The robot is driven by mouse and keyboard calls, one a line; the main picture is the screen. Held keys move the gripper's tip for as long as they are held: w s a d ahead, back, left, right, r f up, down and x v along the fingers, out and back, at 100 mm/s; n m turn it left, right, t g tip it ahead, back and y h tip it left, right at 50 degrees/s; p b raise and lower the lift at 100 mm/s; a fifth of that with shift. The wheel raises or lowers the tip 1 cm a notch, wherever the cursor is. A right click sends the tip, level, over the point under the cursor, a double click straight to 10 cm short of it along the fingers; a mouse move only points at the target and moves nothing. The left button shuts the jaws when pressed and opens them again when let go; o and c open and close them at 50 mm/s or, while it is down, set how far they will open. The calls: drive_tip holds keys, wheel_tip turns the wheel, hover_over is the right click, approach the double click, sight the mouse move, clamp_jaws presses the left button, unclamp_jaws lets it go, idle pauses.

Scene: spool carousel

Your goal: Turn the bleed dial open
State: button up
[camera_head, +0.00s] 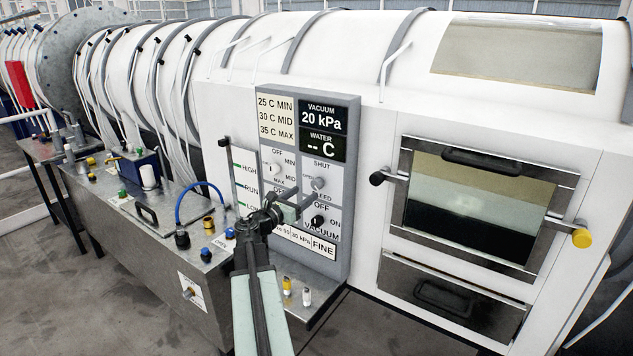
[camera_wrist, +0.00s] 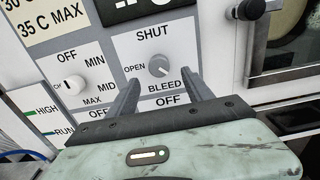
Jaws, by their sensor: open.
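The bleed dial (camera_wrist: 159,66) is a round grey knob on a white panel plate in the wrist view. SHUT is printed above it, OPEN to its left and BLEED below. A pale line crosses the knob, but I cannot tell for sure which label it marks. The dial (camera_head: 318,184) also shows small in the head view, on the grey-framed control panel. My gripper (camera_wrist: 161,84) is open, its two fingers apart just below and to either side of the dial, with nothing between them. In the head view my gripper (camera_head: 297,203) is close in front of the panel.
Left of the dial is a white selector knob (camera_wrist: 73,84) marked OFF, MIN, MID, MAX. A black vacuum knob (camera_head: 318,221) is below the bleed dial. A display (camera_head: 323,116) reads 20 kPa. A metal bench (camera_head: 160,215) with fittings and a blue hose stands left; a windowed hatch (camera_head: 470,205) is right.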

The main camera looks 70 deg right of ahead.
sight(315, 186)
drive_tip(key=x, duration=0.7)
drive_tip(key=shift+d, duration=0.35)
drive_tip(key=shift+c, duration=0.2)
